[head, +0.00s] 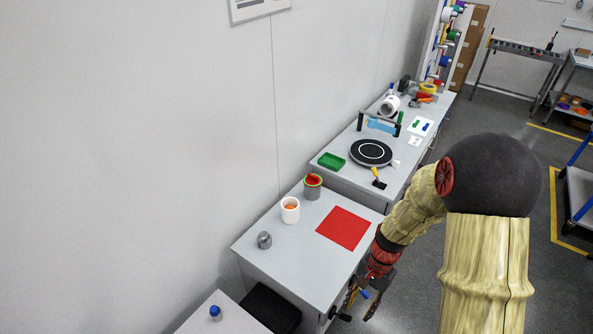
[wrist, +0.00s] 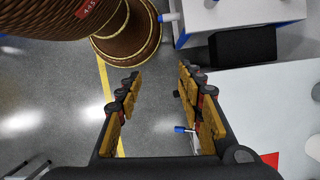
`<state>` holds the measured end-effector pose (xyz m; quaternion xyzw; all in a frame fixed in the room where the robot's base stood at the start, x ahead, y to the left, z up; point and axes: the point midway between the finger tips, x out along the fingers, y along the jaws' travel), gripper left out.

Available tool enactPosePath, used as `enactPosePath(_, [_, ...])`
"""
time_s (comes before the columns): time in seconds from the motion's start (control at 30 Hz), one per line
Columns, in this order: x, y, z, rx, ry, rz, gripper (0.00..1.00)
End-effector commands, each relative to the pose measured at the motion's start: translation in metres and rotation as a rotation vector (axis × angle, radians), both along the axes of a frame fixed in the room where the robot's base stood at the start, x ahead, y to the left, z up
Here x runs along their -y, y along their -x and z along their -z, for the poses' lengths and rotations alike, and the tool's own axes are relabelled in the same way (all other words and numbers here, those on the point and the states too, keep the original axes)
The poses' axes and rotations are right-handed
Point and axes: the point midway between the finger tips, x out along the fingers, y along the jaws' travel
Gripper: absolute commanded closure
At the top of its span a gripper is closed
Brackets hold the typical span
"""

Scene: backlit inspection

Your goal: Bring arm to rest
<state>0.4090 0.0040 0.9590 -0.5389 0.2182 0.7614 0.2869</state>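My gripper (head: 362,298) hangs low beside the front edge of the near grey bench (head: 283,265), at the lower end of my arm in the head view. In the wrist view my gripper (wrist: 158,74) has its two yellow-and-black fingers spread wide apart. Only grey floor shows between the fingertips, and nothing is held. A small blue-ended piece (wrist: 180,129) shows by the right finger; I cannot tell whether it touches.
The near bench carries a red mat (head: 343,228), a white cup (head: 290,211), a grey-and-red can (head: 313,188) and a grey metal piece (head: 264,240). A black box (wrist: 243,46) stands near the bench in the wrist view. Open floor (head: 425,262) lies right of the bench.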

Motion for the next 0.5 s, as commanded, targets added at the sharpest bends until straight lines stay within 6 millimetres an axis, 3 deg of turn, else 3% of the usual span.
enactPosePath(0.2, [0.003,0.017,-0.068,0.124,-0.006,-0.273,0.62])
enactPosePath(0.5, [0.009,0.051,-0.141,0.287,0.047,-0.550,0.62])
